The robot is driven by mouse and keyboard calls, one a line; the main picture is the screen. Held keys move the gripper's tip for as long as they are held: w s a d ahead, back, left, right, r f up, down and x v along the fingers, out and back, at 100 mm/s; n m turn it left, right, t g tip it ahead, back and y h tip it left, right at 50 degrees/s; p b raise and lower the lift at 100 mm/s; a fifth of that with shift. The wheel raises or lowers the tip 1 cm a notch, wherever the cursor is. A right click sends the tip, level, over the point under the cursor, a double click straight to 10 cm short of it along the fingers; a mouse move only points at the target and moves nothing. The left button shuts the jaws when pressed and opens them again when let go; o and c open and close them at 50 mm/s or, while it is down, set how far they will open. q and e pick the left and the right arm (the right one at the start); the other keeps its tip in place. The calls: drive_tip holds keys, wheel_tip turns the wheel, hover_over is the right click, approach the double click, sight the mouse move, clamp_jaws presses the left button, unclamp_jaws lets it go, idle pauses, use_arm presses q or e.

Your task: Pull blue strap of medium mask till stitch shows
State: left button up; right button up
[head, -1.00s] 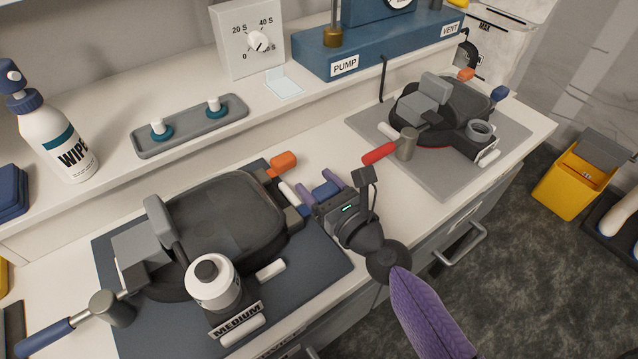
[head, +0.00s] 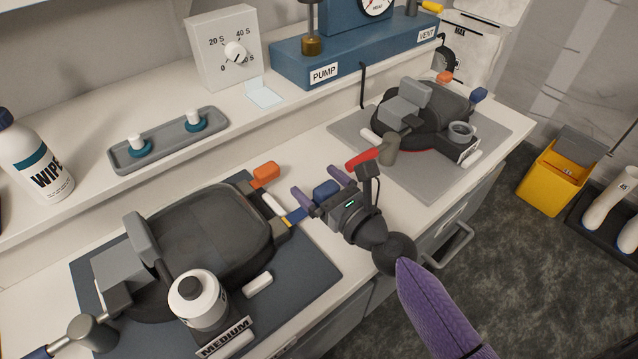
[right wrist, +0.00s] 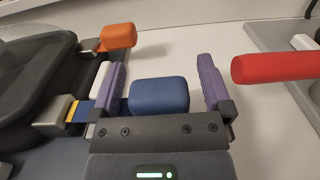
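The medium mask (head: 205,235) is a dark body on a blue-grey mat, with a MEDIUM label (head: 226,338) at its front. Its blue strap tab (head: 326,191) lies to the right of the mask, also in the right wrist view (right wrist: 158,96). A yellow stitch band (right wrist: 78,112) shows on the blue strap beside the mask's buckle (right wrist: 53,115). My right gripper (head: 320,187) is around the blue tab, its purple fingers (right wrist: 163,85) apart on either side. A gap shows at the right finger. The strap passes behind the left finger. My left gripper is out of view.
An orange tab (head: 264,175) and a white tab (head: 272,205) are close by the mask's right end. A red handle (head: 362,158) of the second mask (head: 425,112) is just beyond my right gripper. Bare bench lies between the mats.

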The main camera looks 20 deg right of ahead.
drive_tip(key=b+v, duration=0.1)
drive_tip(key=v, duration=0.8)
drive_tip(key=shift+s+f+b, duration=0.1)
drive_tip(key=shift+b, duration=0.25)
drive_tip(key=shift+s+d, duration=0.15)
drive_tip(key=shift+s, duration=0.2)
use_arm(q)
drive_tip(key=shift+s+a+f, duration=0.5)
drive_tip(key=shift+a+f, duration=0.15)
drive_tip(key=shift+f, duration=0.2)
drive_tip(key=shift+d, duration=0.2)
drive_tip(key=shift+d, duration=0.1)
